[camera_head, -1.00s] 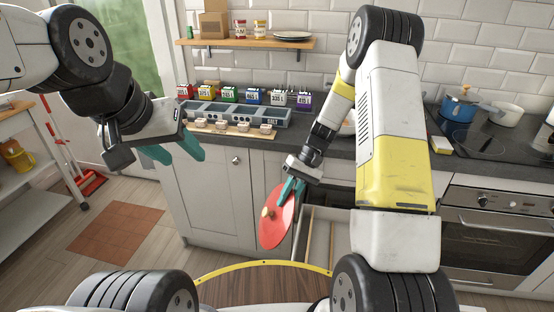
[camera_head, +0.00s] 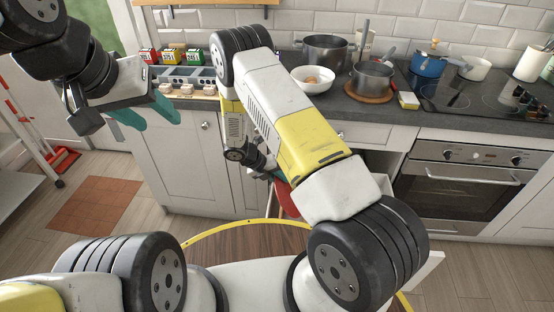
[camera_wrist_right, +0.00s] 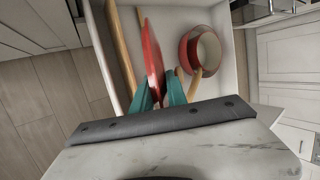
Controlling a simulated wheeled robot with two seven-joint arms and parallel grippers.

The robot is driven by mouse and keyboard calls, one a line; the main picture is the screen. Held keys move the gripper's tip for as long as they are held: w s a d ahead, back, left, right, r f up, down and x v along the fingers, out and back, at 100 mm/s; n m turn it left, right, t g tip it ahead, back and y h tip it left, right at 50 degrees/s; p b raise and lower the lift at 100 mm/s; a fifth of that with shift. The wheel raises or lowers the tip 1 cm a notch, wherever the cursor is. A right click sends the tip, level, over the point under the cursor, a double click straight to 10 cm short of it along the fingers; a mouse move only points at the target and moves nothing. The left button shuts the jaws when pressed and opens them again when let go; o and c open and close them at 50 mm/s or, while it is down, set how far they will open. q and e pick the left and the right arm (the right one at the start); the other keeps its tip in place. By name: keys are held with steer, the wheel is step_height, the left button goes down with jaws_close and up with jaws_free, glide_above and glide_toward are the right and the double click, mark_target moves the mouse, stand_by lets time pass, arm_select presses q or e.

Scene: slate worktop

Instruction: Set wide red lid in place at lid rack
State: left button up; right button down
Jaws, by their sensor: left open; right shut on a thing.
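The wide red lid (camera_wrist_right: 153,60) is seen nearly edge-on in the right wrist view, between the teal fingers of my right gripper (camera_wrist_right: 160,92), which is shut on it. It is over the open drawer. In the head view only a red part of the lid (camera_head: 286,200) shows; my right arm hides the rest. Wooden bars (camera_wrist_right: 120,48) run along the drawer's left side, left of the lid; they may be the lid rack, but I cannot tell for sure. My left gripper (camera_head: 150,117) is open and empty, in front of the counter's left end.
A round red vessel (camera_wrist_right: 186,52) with a pale inside lies in the drawer, right of the lid. The drawer's white wall (camera_wrist_right: 98,40) is close on the left. Pots, a white bowl (camera_head: 313,80) and a blue pot (camera_head: 428,66) stand on the counter and hob.

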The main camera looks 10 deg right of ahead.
stand_by(0.4)
steer(key=shift+w+f, duration=0.35)
steer(key=shift+f, duration=0.55)
steer(key=w+d+f, duration=0.2)
steer(key=w+f, duration=0.5)
steer(key=w, duration=0.2)
steer(key=shift+d, duration=0.35)
steer(key=c, duration=1.2)
jaws_free()
steer(key=shift+c, duration=0.2)
steer(key=v, duration=0.7)
steer(key=shift+a+r, duration=0.3)
steer(key=shift+r, duration=0.05)
